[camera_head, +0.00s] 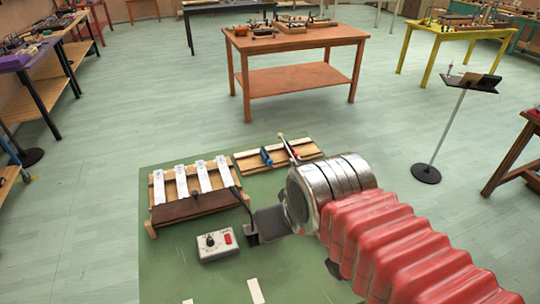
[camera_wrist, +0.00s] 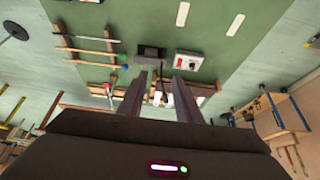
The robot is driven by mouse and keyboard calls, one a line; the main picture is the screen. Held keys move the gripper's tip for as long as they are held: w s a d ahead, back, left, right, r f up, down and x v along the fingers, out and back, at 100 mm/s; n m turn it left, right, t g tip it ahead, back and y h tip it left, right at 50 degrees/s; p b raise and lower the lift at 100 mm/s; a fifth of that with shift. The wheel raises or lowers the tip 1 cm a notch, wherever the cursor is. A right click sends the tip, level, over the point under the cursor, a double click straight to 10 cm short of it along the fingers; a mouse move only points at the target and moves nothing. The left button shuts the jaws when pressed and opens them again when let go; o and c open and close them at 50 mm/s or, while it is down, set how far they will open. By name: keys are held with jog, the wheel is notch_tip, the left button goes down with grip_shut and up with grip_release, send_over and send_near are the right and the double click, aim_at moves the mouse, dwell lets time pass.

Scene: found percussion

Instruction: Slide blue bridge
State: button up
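The blue bridge (camera_head: 266,156) stands on a low wooden string board (camera_head: 250,163) at the far edge of the green mat. A red piece (camera_head: 291,152) with a pale slanted rod sits to its right. My gripper (camera_wrist: 158,86) shows two dark fingers in the wrist view, spread apart with nothing between their tips. I cannot make out the blue bridge in the wrist view.
A wooden frame with white bars (camera_head: 195,180) stands left of the board. A control box (camera_head: 218,244) and a dark pedal-like plate (camera_head: 270,223) with an upright rod are nearer. The wrist view shows a rack of coloured-headed sticks (camera_wrist: 85,51). An orange table (camera_head: 300,40) stands beyond.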

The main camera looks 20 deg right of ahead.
aim_at(271, 160)
jog(key=shift+o, duration=0.5)
jog(key=w+d+r, duration=0.1)
jog(key=w+d, duration=0.1)
jog(key=w, duration=0.9)
jog(key=w+d+r, duration=0.1)
jog(key=w+d, duration=0.2)
jog(key=w, duration=0.7)
jog(key=w+d+f, duration=0.5)
jog(key=w+f, duration=0.1)
jog(key=w, duration=0.4)
jog(key=w+d+f+g, duration=0.1)
jog(key=w+d+f, duration=0.4)
jog(key=w, duration=0.5)
notch_tip(271, 160, down, 2)
jog(key=shift+w+d+f, duration=0.2)
jog(key=shift+w+d, duration=0.1)
jog(key=shift+w, duration=0.1)
jog(key=x, duration=1.4)
jog(key=shift+s, duration=0.1)
